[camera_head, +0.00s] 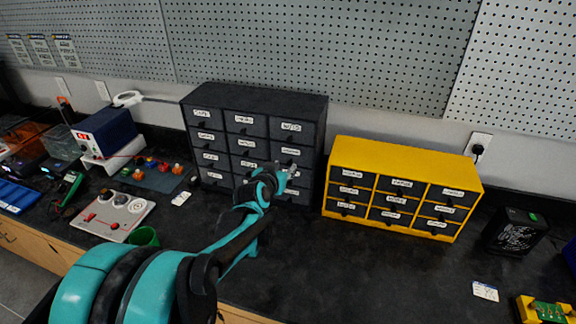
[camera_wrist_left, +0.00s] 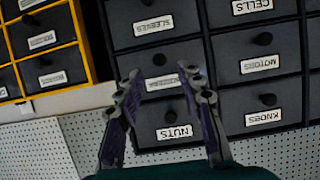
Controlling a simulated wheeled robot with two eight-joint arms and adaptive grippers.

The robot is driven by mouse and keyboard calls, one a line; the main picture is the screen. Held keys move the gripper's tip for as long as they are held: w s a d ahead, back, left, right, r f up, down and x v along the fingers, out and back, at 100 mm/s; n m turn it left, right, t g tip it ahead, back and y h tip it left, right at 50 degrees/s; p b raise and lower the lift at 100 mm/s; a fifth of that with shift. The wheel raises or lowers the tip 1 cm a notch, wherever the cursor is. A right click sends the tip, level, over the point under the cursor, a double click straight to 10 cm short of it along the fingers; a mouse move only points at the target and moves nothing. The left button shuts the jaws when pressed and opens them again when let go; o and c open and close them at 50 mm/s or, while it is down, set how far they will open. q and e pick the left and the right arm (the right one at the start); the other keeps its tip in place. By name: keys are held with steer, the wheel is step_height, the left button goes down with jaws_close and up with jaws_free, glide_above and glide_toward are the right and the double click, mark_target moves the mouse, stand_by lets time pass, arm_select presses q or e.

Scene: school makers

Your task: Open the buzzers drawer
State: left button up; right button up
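A dark drawer cabinet (camera_head: 206,145) stands against the pegboard wall, its visible drawers shut. The wrist view shows it upside down, with labels NUTS (camera_wrist_left: 174,132), SLEEVES (camera_wrist_left: 153,25), MOTORS and KNOBS. Between NUTS and SLEEVES is a drawer whose label (camera_wrist_left: 162,82) is partly covered by a finger; I cannot read it surely as buzzers. Its knob (camera_wrist_left: 159,60) lies beyond the fingertips. My left gripper (camera_head: 284,172) is before the right column of drawers. In the wrist view the left gripper (camera_wrist_left: 160,76) is open, its fingers apart and nothing between them. My right gripper is not in view.
A yellow drawer cabinet (camera_head: 400,155) stands close on the right. A blue power supply (camera_head: 105,132), a grey panel (camera_head: 112,215) and a green cup (camera_head: 144,237) are on the left. The black counter (camera_head: 340,260) is clear in front of the yellow cabinet.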

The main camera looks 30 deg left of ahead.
mark_target(289, 163)
arm_select(q)
steer(key=b+x, duration=0.1)
steer(key=x, duration=0.3)
steer(key=shift+w+f, duration=0.15)
steer(key=shift+w, duration=0.1)
steer(key=shift+s, duration=0.1)
jaws_close()
